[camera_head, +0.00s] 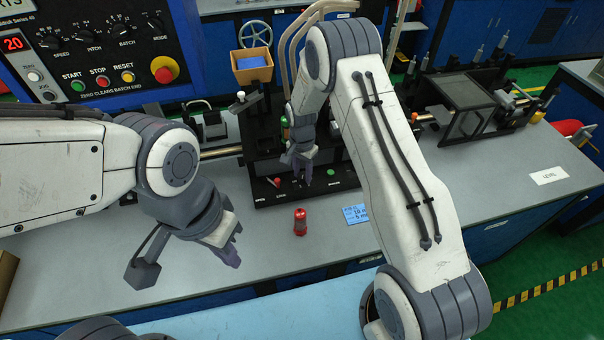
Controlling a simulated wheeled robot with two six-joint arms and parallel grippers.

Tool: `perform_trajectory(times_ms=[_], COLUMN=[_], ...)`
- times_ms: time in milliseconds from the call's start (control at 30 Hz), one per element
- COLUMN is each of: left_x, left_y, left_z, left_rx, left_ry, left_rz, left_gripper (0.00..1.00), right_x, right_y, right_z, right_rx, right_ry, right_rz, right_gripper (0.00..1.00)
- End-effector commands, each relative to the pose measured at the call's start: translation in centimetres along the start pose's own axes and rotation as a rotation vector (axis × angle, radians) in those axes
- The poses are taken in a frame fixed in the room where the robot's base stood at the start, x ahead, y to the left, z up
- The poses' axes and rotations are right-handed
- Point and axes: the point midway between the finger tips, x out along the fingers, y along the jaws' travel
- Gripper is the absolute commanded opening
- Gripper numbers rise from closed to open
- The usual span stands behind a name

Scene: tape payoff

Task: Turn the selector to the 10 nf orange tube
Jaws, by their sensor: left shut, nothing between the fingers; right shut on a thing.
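My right gripper (298,168) points down at the front of a black machine base (262,196). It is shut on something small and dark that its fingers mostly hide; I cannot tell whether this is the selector. My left gripper (228,250) is shut and empty above the table at the left. A blue display card (355,214), with text that seems to include "10", lies on the table to the right. I cannot pick out an orange tube.
A red capped cylinder (300,222) stands on the grey table (400,185) in front of the base. A red-topped control (275,182) and a green button (331,172) sit on the base. A control panel (100,50) fills the upper left.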

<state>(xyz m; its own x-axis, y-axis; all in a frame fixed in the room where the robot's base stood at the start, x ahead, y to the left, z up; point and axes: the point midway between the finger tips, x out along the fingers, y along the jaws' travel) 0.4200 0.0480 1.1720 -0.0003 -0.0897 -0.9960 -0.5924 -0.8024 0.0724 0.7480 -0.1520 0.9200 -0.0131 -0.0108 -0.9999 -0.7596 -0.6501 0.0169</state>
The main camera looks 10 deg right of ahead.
Motion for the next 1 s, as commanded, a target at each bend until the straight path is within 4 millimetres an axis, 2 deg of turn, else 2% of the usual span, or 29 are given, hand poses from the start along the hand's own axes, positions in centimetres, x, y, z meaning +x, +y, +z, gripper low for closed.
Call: perform_trajectory(times_ms=[400, 1000], left_x=[2.0, 3.7], left_y=[-0.1, -0.3], left_z=[0.1, 0.2], left_rx=[0.001, 0.002], left_ry=[0.000, 0.000], left_rz=[0.000, 0.000], left_gripper=[0.00, 0.00], right_x=[0.1, 0.0], right_y=[0.0, 0.0], right_z=[0.0, 0.0], right_rx=[-0.373, -0.942], right_ry=[0.008, 0.018], right_rz=[-0.001, -0.001], right_gripper=[0.00, 0.00])
